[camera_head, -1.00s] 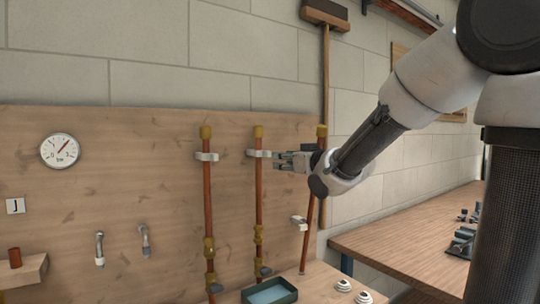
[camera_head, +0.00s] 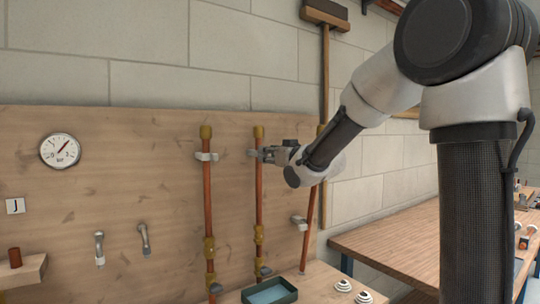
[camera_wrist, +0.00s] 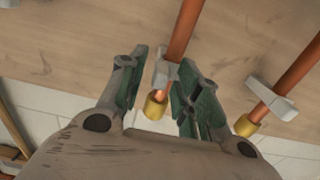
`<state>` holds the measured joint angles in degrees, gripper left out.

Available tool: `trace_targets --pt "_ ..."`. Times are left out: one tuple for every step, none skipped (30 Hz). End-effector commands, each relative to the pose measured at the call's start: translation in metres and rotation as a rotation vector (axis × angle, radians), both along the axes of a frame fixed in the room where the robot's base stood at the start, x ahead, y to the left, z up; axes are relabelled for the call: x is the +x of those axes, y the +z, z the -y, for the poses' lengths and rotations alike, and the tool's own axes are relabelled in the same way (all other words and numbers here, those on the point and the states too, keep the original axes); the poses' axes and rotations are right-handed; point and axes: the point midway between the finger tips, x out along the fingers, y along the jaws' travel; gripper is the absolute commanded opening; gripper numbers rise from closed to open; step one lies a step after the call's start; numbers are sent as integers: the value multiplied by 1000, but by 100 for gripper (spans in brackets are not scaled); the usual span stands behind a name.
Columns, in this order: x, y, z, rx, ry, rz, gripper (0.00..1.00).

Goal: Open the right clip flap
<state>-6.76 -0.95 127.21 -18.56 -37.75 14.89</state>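Copper pipes with brass caps stand at the wooden board. The middle pipe (camera_head: 259,192) has a pale grey clip near its top, partly hidden by my gripper (camera_head: 266,154) in the head view. In the wrist view my gripper (camera_wrist: 164,68) is open, with a green-lined finger on each side of this pipe (camera_wrist: 184,28) and its clip (camera_wrist: 165,75). I cannot tell whether the fingers touch the clip or how its flap stands. The left pipe (camera_head: 207,192) has a similar clip (camera_head: 206,157), also in the wrist view (camera_wrist: 272,98).
A third, tilted pipe (camera_head: 309,218) stands to the right, beside a lower clip (camera_head: 299,222). A dark tray (camera_head: 288,291) sits below the pipes. A gauge (camera_head: 60,151) hangs on the board at left. A wooden bench (camera_head: 400,238) stands at right.

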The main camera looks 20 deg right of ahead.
Motion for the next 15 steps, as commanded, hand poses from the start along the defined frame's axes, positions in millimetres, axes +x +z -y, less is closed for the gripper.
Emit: trace_targets --pt "0 0 0 0 0 0 19" --pt "0 0 0 0 0 0 14" --pt "0 0 0 0 0 0 7" --pt "0 0 0 0 0 0 1" --pt "0 0 0 0 0 0 0" --pt "0 0 0 0 0 0 0" --pt "0 0 0 0 0 0 0" --pt "0 0 0 0 0 0 0" --pt "0 0 0 0 0 0 0" --pt "0 0 0 0 -1 0 0" --pt "0 0 0 0 -2 0 0" --pt "0 0 0 -1 -5 0 0" --pt "-1 0 -1 -1 -8 0 0" --pt "-1 0 -1 0 -12 0 0" --pt "-1 0 -2 0 -18 0 0"
